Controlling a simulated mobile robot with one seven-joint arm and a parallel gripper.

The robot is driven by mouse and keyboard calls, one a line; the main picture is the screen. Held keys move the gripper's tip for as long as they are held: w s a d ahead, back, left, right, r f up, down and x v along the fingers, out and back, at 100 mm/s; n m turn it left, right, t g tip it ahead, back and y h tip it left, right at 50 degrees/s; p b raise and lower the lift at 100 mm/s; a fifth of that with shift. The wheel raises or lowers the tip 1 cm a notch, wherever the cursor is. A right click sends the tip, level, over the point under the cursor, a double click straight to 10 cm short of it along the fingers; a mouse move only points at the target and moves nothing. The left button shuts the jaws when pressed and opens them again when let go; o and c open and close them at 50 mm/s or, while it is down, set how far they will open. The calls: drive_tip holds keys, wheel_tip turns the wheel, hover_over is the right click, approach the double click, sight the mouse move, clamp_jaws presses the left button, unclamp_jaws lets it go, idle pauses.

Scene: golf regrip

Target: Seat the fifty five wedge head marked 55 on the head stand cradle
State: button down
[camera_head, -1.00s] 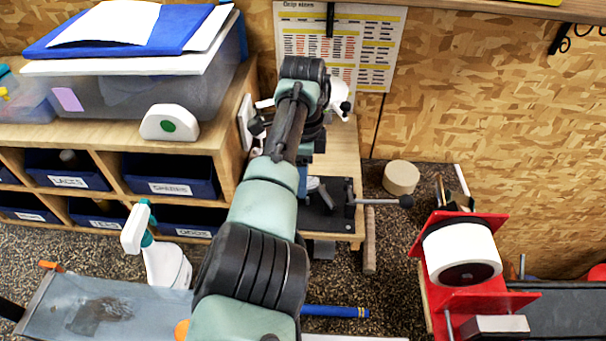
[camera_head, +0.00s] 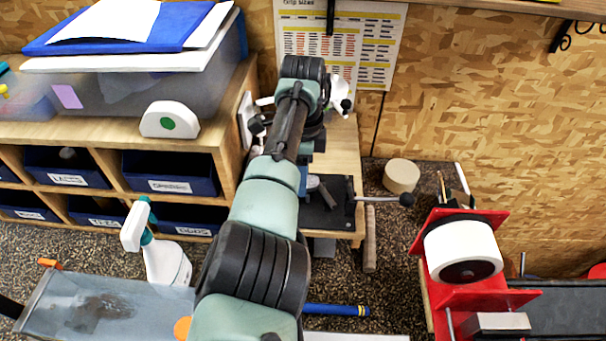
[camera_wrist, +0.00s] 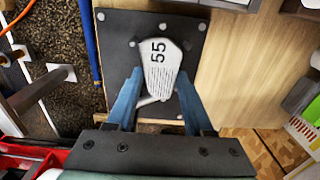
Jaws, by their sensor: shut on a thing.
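The wedge head (camera_wrist: 162,62) is pale grey with grooves and a black 55 on its face. In the wrist view it lies between the fingers of my gripper (camera_wrist: 160,79), which is shut on it. Its wide end points away from my palm and its narrow neck lies nearer. Behind it is a black plate (camera_wrist: 118,32) with several round bolt heads, on a wooden surface. I cannot tell whether the head touches this plate. No cradle can be clearly made out; the head and fingers cover the plate's middle.
A black fixture (camera_head: 340,212) with a ball-ended lever stands on the wooden bench right of my arm. A cubby shelf (camera_head: 110,128) with blue bins is at the left. A red holder (camera_head: 470,299) with a white roll is at the right. A spray bottle (camera_head: 165,258) stands front left.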

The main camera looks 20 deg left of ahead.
drive_tip(key=shift+s+f, duration=0.1)
drive_tip(key=shift+f, duration=0.1)
drive_tip(key=shift+c, duration=1.5)
unclamp_jaws()
drive_tip(key=shift+f, duration=0.1)
drive_tip(key=shift+o, duration=0.5)
drive_tip(key=shift+f, duration=0.1)
drive_tip(key=shift+s, duration=0.1)
drive_tip(key=shift+w+r+p, duration=0.2)
drive_tip(key=shift+r+p, duration=2.75)
drive_tip(key=shift+r, duration=0.85)
drive_tip(key=shift+f, duration=0.15)
